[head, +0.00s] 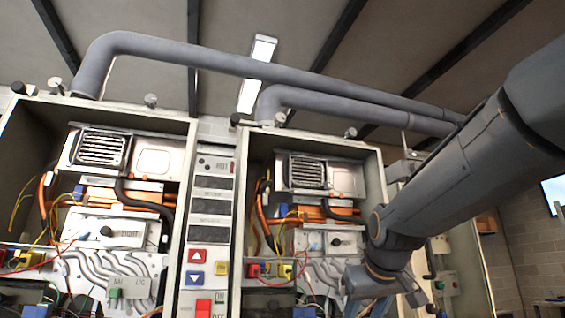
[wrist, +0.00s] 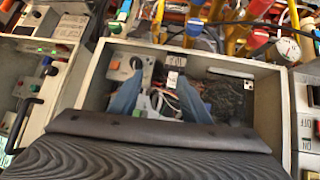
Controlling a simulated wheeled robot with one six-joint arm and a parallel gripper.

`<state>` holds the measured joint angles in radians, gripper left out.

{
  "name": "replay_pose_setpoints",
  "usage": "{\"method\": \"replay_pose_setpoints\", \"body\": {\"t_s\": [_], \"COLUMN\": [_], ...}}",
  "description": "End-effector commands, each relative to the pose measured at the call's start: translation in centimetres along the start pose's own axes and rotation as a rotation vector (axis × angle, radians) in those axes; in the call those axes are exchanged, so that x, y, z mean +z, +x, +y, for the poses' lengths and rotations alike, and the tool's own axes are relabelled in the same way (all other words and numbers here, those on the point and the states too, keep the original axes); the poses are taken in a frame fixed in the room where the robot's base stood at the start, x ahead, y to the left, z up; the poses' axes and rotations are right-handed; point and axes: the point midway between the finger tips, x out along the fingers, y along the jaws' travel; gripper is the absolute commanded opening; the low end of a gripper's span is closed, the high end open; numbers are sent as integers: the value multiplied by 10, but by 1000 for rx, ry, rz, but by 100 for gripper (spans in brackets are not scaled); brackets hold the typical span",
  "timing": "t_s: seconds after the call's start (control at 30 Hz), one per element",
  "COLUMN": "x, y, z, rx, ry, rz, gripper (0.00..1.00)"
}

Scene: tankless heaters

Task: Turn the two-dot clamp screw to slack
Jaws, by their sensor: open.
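My gripper (wrist: 160,76) is open in the wrist view, with two blue fingers apart and nothing held between them. It reaches into a pale-walled box (wrist: 94,75) holding wires, a dark knob (wrist: 137,63) on a grey panel beside the left fingertip, and a small white label marker (wrist: 173,80) near the right fingertip. In the head view a black knob (head: 106,231) sits beside a "TIGHT" label in the left cabinet, and a similar knob (head: 335,241) sits in the right cabinet. Dot marks are too small to read, so I cannot tell which is the two-dot clamp screw.
Two open heater cabinets flank a button panel (head: 209,215). Thick grey pipes (head: 230,62) run above. Loose wires (head: 40,255) cross the cabinet fronts. In the wrist view, a gauge (wrist: 288,50) and yellow and orange pipes crowd the top, and another control panel (wrist: 30,80) stands left.

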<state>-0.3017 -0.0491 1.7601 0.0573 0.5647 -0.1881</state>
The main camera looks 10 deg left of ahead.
Motion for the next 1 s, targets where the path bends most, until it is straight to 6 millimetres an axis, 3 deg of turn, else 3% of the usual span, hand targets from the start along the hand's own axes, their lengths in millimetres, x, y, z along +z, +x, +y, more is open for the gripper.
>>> {"method": "replay_pose_setpoints", "body": {"t_s": [0.03, 0.1, 0.17, 0.2, 0.33, 0.4, 0.5, 0.6, 0.7, 1.0], "x": [-56, -120, -170, -200, -278, -306, -332, -345, -353, -381], "y": [-36, -81, -124, -155, -250, -294, -341, -367, -374, -344], "z": [-15, -34, -50, -60, -88, -99, -109, -114, -117, -124], "rx": [-14, -31, -46, -54, -79, -90, -100, -105, -108, -107], "ry": [-35, -77, -109, -129, -180, -199, -218, -226, -230, -230], "rz": [87, 197, 290, 350, 524, 597, 674, 717, 733, 733], "gripper": [43, 43, 43, 43, 43, 43, 43, 43, 43, 43]}}
